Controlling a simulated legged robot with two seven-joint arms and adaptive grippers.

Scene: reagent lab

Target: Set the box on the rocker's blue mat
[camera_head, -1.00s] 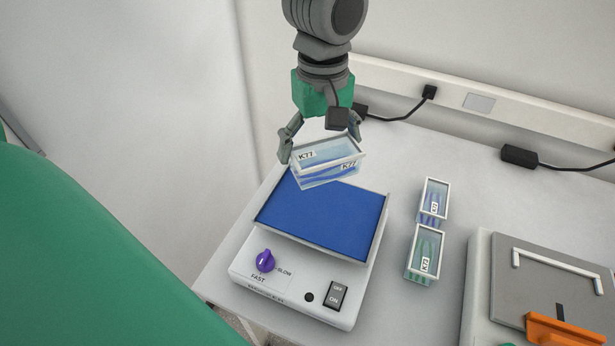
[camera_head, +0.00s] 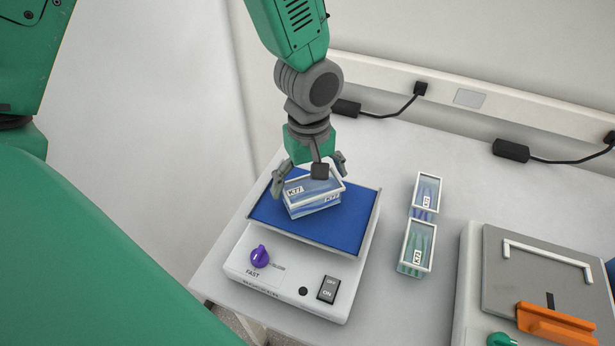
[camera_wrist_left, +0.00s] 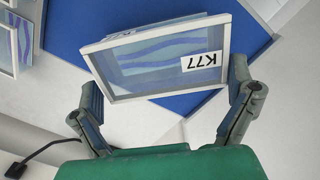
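The clear white-rimmed box labelled K77 (camera_head: 313,194) is over the rocker's blue mat (camera_head: 335,232), toward its back left part. I cannot tell whether its base touches the mat. My left gripper (camera_head: 309,178) comes from above with one finger on each side of the box, shut on it. In the left wrist view the box (camera_wrist_left: 150,75) sits between the fingertips of the gripper (camera_wrist_left: 165,80), over the blue mat (camera_wrist_left: 265,40). The box has wavy blue bands inside. My right gripper is not in view.
Two other boxes (camera_head: 426,190) (camera_head: 416,250) with coloured strips stand right of the rocker. The rocker's front has a purple knob (camera_head: 259,257) and a switch (camera_head: 328,290). A grey-topped device (camera_head: 530,275) with an orange part is at the right. Cables run along the wall.

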